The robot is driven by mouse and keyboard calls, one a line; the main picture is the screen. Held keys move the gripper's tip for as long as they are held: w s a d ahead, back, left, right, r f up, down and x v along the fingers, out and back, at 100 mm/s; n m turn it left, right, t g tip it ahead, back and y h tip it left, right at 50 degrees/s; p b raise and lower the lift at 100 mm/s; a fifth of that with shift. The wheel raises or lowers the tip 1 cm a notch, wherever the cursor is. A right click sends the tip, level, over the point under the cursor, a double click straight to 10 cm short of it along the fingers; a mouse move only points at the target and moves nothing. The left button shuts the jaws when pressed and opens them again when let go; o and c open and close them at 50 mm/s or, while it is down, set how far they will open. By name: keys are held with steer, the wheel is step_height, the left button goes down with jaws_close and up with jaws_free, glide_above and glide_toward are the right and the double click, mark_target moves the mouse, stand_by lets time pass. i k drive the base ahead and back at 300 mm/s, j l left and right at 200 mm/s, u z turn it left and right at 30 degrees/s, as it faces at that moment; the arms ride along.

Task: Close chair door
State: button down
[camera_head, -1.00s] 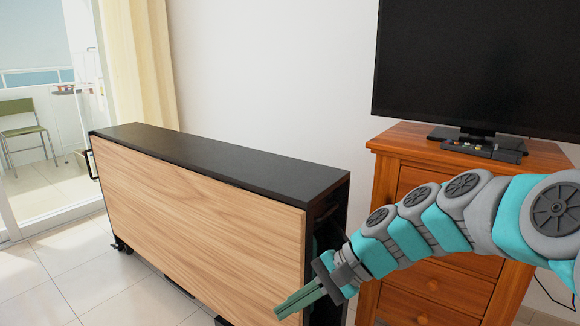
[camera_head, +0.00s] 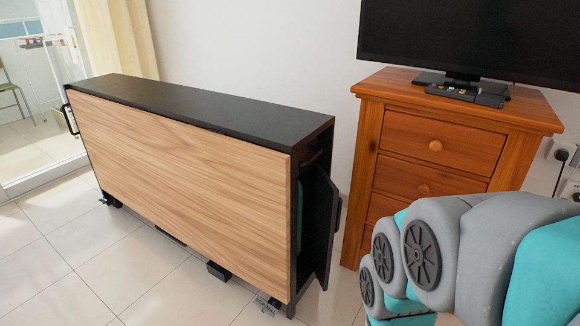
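A long folded table cabinet (camera_head: 180,190) with a light wood front and black top stands in the middle. At its right end a narrow black door (camera_head: 320,228) stands ajar, swung out from the end. A dark handle (camera_head: 338,213) is on the door's outer side. A strip of green (camera_head: 300,215) shows inside, behind the opening. My arm comes in from the lower right, apart from the door in the picture. My gripper is not visible.
A wooden drawer chest (camera_head: 440,135) with a television (camera_head: 465,38) stands right of the cabinet, close to the door's side. Tiled floor (camera_head: 75,265) is clear in front. Wall plugs and cables (camera_head: 562,165) are at the far right.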

mark_target(325, 203)
steer(key=i+l+u, duration=0.1)
steer(key=l+u, duration=0.15)
steer(key=u, duration=0.2)
steer(key=l+u, duration=0.3)
steer(key=u, duration=0.15)
steer(key=l+u, duration=0.35)
steer(key=l, duration=1.65)
steer(key=k, duration=0.55)
